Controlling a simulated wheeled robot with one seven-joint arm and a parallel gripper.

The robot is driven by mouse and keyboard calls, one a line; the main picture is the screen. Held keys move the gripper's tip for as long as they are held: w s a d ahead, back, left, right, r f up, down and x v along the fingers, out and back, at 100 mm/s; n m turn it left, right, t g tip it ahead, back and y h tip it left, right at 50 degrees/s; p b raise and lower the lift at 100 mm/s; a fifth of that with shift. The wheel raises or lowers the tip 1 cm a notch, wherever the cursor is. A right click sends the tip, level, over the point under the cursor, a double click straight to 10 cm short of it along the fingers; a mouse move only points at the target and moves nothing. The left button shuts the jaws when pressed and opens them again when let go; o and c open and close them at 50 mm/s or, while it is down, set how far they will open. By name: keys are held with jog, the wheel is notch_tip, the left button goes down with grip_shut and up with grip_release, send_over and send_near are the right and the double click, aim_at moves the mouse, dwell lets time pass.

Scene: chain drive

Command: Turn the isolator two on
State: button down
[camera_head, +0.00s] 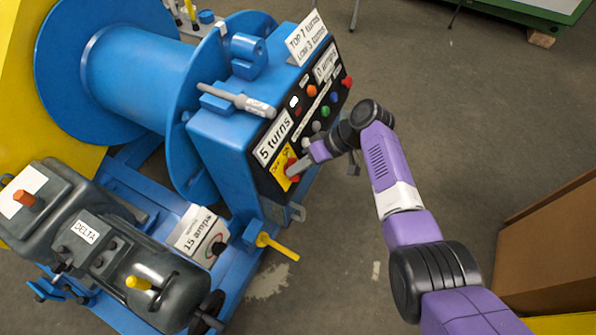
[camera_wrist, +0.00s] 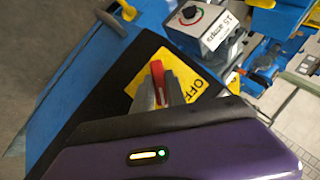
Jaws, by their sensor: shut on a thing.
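A red switch handle (camera_head: 291,160) sits on a yellow plate (camera_head: 282,173) at the lower end of the black control panel. In the wrist view the red handle (camera_wrist: 158,74) stands up between my grey fingertips, and the yellow plate (camera_wrist: 203,82) reads OFF beside it. No "two" label is readable on it. My gripper (camera_head: 297,167) reaches the panel from the right, and its fingers (camera_wrist: 159,90) are shut on the red handle. The lower part of the handle and part of the plate are hidden by the fingers.
The blue winch drum (camera_head: 135,70) and cabinet stand left of the panel, with coloured buttons (camera_head: 312,90) above the switch. A grey "15 amps" box (camera_head: 197,235), yellow lever (camera_head: 275,248) and dark motor (camera_head: 165,285) lie lower left. Open floor (camera_head: 330,265) is at right.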

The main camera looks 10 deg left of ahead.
jog(key=shift+f+m+y+b, duration=0.15)
jog(key=shift+m+y+b, duration=0.15)
jog(key=shift+m+b, duration=0.2)
jog(key=shift+g, duration=0.3)
jog(key=c, duration=1.4)
grip_release()
jog(key=shift+o, duration=0.2)
jog(key=shift+d+r, duration=0.1)
jog(key=shift+r, duration=0.1)
jog(key=v, duration=0.7)
jog(key=shift+d, duration=0.3)
jog(key=shift+w+r, duration=0.1)
jog(key=shift+r, duration=0.05)
